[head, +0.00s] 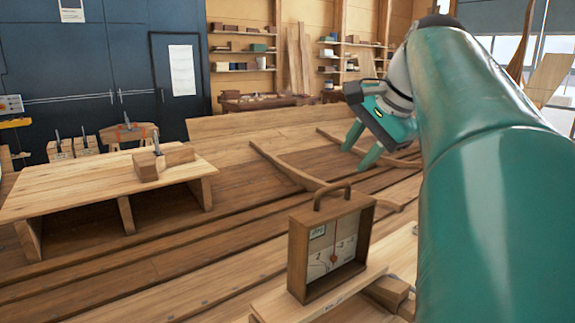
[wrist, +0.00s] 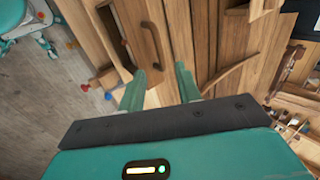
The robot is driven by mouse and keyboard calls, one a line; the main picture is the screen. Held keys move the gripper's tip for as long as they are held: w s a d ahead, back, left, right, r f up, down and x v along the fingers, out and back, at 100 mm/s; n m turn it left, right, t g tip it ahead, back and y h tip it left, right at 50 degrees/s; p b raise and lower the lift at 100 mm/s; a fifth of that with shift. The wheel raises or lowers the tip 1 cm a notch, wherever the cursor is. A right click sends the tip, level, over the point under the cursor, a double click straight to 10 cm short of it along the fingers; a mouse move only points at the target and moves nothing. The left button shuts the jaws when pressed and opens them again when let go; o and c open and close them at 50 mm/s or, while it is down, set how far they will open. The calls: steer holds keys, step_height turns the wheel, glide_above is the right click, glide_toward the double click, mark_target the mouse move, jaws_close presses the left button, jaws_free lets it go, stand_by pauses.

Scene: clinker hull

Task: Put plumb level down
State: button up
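The plumb level (head: 330,245) is an upright wooden box with an arched handle on top and a pale dial face inside. In the head view it stands on a light plank (head: 278,300) in the foreground. Its handle also shows in the wrist view (wrist: 155,45), beyond the fingertips. My gripper (head: 361,147) is above the hull planking, farther back than the level and clear of it. Its two green fingers are apart with nothing between them, as the wrist view (wrist: 160,80) also shows.
A low wooden bench (head: 95,188) with a wood block (head: 164,160) stands on the left. Curved ribs (head: 300,176) cross the planking behind the level. Small wood blocks (head: 388,290) lie right of it. Shelves (head: 240,52) line the back wall. Planking left of the level is clear.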

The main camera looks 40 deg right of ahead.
steer(key=w+a+f+n+g, duration=0.1)
steer(key=a+f+n, duration=0.7)
steer(key=a+f, duration=0.65)
steer(key=s+a+f+n, duration=0.2)
steer(key=a+f+n, duration=0.3)
steer(key=a+f, duration=0.1)
steer(key=s+a+f+n, duration=0.3)
steer(key=a+f, duration=0.3)
steer(key=f, duration=0.2)
steer(key=shift+s+a+f+n, duration=0.25)
steer(key=shift+a+f+n, duration=0.05)
steer(key=shift+n, duration=0.6)
